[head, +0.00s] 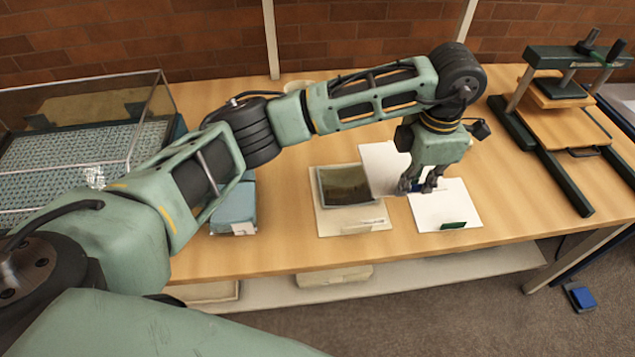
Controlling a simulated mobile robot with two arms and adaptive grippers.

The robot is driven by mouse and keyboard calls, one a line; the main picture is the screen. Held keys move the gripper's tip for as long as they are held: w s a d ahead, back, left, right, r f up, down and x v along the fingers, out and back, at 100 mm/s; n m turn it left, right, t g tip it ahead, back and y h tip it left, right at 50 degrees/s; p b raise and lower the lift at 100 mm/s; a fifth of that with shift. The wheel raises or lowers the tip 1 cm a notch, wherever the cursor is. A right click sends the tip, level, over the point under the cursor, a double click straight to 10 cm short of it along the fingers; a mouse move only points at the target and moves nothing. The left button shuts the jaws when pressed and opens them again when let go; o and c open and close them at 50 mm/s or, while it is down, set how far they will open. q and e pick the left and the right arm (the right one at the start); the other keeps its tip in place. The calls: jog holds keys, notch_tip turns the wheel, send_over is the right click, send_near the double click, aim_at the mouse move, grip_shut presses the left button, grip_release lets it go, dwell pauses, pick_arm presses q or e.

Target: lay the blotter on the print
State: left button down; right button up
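The print (348,186) is a dark picture on a cream mount, lying on the table at the middle. A plain white sheet (378,160), which may be the blotter, overlaps the right side of the print's mount. Whether it is raised or flat I cannot tell. A second white sheet (460,208) with a green tab lies to the right. My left gripper (421,188) points down between the two sheets, over their adjoining edges. A small blue patch shows at its fingertips. Its grip is unclear. My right gripper is out of view.
A clear-walled case (80,150) stands at the left and a blue box (234,208) beside my arm. A green press (560,110) with a wooden board stands at the right. Bare table (520,195) lies between the sheets and the press. A lower shelf (430,272) runs below.

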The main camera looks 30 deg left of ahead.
aim_at(387, 186)
pick_arm(q)
jog(key=a+f, duration=0.1)
jog(key=a+f+p, duration=0.1)
jog(key=a, duration=0.1)
jog(key=a+f, duration=0.1)
jog(key=a, duration=0.1)
jog(key=shift+s+p, duration=0.25)
jog(key=shift+p, duration=0.1)
jog(key=a+f, duration=0.1)
jog(key=a, duration=0.1)
jog(key=a+f+p, duration=0.1)
jog(key=a, duration=0.1)
jog(key=s+a+f, duration=0.1)
jog(key=a, duration=0.1)
jog(key=shift+s+f+p, duration=0.1)
jog(key=shift+f+p, duration=0.15)
jog(key=shift+p, duration=0.15)
jog(key=shift+a+f, duration=0.15)
jog(key=shift+f, duration=0.05)
notch_tip(387, 186, down, 4)
jog(key=shift+r+p, duration=0.15)
jog(key=shift+p, duration=0.55)
jog(key=shift+f, duration=0.25)
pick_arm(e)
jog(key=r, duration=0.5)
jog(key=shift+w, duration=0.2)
pick_arm(q)
jog(key=shift+f, duration=0.1)
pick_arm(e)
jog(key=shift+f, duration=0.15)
